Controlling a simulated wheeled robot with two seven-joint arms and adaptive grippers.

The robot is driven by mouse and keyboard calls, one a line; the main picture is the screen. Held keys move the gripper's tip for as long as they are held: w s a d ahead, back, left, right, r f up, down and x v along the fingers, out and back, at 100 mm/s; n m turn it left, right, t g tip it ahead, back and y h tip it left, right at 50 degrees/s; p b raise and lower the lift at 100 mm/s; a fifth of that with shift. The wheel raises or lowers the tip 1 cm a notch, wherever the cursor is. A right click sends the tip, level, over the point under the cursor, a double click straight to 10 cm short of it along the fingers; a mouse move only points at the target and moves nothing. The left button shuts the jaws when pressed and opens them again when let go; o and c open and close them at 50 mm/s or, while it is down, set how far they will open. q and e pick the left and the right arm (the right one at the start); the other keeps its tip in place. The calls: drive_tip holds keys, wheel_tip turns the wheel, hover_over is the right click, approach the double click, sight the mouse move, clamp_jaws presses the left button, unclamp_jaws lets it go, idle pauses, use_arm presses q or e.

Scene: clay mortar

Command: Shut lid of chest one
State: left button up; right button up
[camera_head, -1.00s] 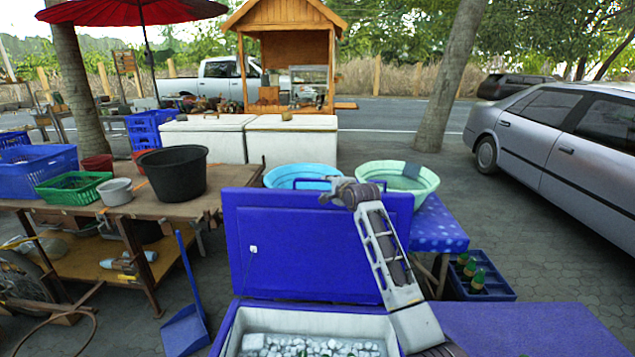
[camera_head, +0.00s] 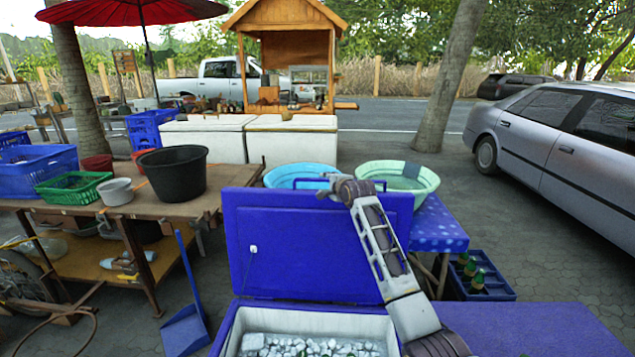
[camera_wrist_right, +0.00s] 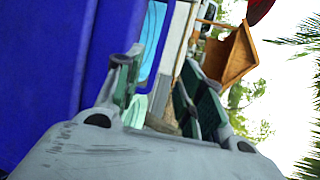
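The blue chest (camera_head: 226,335) stands at the bottom centre of the head view, with ice in its white interior. Its blue lid (camera_head: 285,245) stands upright, open, at the back of the chest. My right arm reaches over the chest, its wrist at the lid's top edge. The right gripper's fingers are hidden or too small to make out there. In the right wrist view the right gripper (camera_wrist_right: 158,85) shows its two fingers apart, with nothing between them, and the blue lid (camera_wrist_right: 50,80) close on the left. Contact with the lid cannot be told. My left gripper is out of view.
Two basins, one blue (camera_head: 290,174) and one pale green (camera_head: 418,178), stand behind the lid. A wooden table (camera_head: 175,203) with tubs is at left. A blue dustpan (camera_head: 185,330) stands left of the chest. A purple surface (camera_head: 540,328) lies to the right.

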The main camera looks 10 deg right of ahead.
sight(318, 181)
drive_tip(key=shift+x, duration=2.7)
drive_tip(key=shift+b+x, duration=0.45)
drive_tip(key=shift+x, duration=0.55)
drive_tip(key=shift+w, duration=0.35)
drive_tip(key=shift+w+f, duration=0.2)
drive_tip(key=shift+w, duration=0.25)
drive_tip(key=shift+w+a, duration=0.1)
drive_tip(key=shift+w+a+f+b, duration=0.1)
drive_tip(key=shift+w+f+b, duration=0.1)
drive_tip(key=shift+w+b, duration=0.35)
drive_tip(key=shift+w+f, duration=0.1)
drive_tip(key=shift+w, duration=0.2)
drive_tip(key=shift+w+b, duration=0.2)
drive_tip(key=shift+b, duration=0.15)
drive_tip(key=shift+w+f, duration=0.1)
drive_tip(key=c, duration=0.4)
clamp_jaws()
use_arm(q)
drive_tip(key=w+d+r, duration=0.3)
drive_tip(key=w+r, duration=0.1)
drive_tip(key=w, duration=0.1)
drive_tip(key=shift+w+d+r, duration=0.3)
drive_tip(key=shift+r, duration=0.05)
